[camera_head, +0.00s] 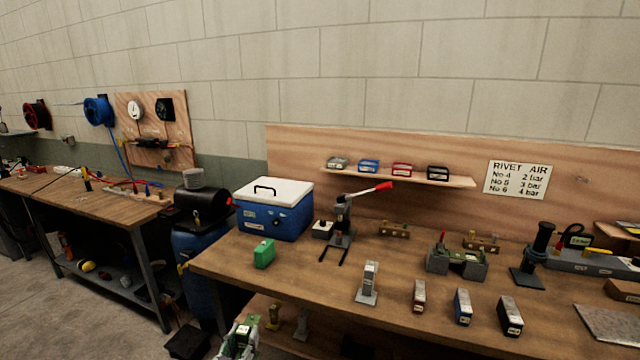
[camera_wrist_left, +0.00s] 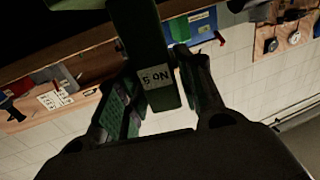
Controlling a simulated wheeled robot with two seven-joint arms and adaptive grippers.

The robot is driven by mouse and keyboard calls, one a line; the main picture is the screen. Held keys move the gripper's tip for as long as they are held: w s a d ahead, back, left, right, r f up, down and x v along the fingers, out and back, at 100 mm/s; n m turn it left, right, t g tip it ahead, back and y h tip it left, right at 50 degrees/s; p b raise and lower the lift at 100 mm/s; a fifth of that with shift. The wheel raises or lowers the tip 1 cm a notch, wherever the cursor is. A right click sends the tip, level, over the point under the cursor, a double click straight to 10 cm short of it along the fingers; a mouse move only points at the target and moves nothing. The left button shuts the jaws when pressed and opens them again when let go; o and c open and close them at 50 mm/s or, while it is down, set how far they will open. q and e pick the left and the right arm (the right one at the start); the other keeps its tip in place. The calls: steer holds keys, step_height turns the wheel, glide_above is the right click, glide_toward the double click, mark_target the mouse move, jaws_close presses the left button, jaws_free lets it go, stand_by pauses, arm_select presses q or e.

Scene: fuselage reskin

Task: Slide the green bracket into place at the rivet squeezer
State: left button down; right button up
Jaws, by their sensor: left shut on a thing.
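My left gripper (camera_head: 239,338) is low at the bottom edge of the head view, in front of and below the bench edge. In the left wrist view its fingers (camera_wrist_left: 158,98) are shut on the green bracket (camera_wrist_left: 137,35), a long green piece with a white "No 5" label. The bracket shows only partly in the head view, among the fingers. The rivet squeezer (camera_head: 341,221), a grey lever press with a red-tipped handle and two dark prongs at its front, stands on the bench, up and right of the gripper and well apart from it. My right gripper is out of view.
A green box (camera_head: 264,253) and a blue cooler (camera_head: 274,213) stand left of the squeezer on the bench (camera_head: 310,285). A grey stand (camera_head: 368,282) and several small blocks stand to the right. A grey-green fixture (camera_head: 456,262) is farther right. Bare bench lies before the prongs.

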arm_select(q)
steer(key=s+a+f+n+y, duration=0.1)
steer(key=s+f+y, duration=0.1)
steer(key=s, duration=0.5)
steer(key=shift+s+a+f+n+y, duration=0.15)
steer(key=shift+a+f+n+y, duration=0.15)
steer(key=shift+f, duration=0.2)
